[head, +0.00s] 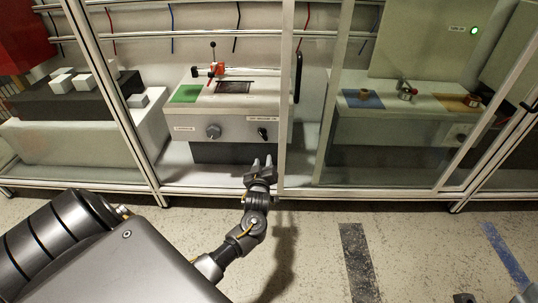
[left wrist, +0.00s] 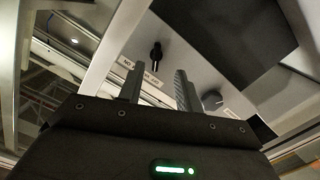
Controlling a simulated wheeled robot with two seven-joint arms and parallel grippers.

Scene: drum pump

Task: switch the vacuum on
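The vacuum switch is a small black lever switch (head: 263,133) on the right of the white machine's front panel, under a small label. It also shows in the left wrist view (left wrist: 156,52), above and between the fingertips, with a printed label beside it. My left gripper (head: 262,163) is in front of the panel, below the switch. Its two fingers (left wrist: 158,85) are apart with nothing between them, and no contact with the switch shows. I cannot tell the switch's setting. My right gripper is not recognisable in either view.
A round dark knob (head: 213,131) sits left of the switch. A green pad (head: 187,93) and a red clamp (head: 215,70) are on the machine's top. A vertical frame post (head: 286,100) stands close to the gripper's right. Glass panels (head: 390,120) cover the right-hand bays.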

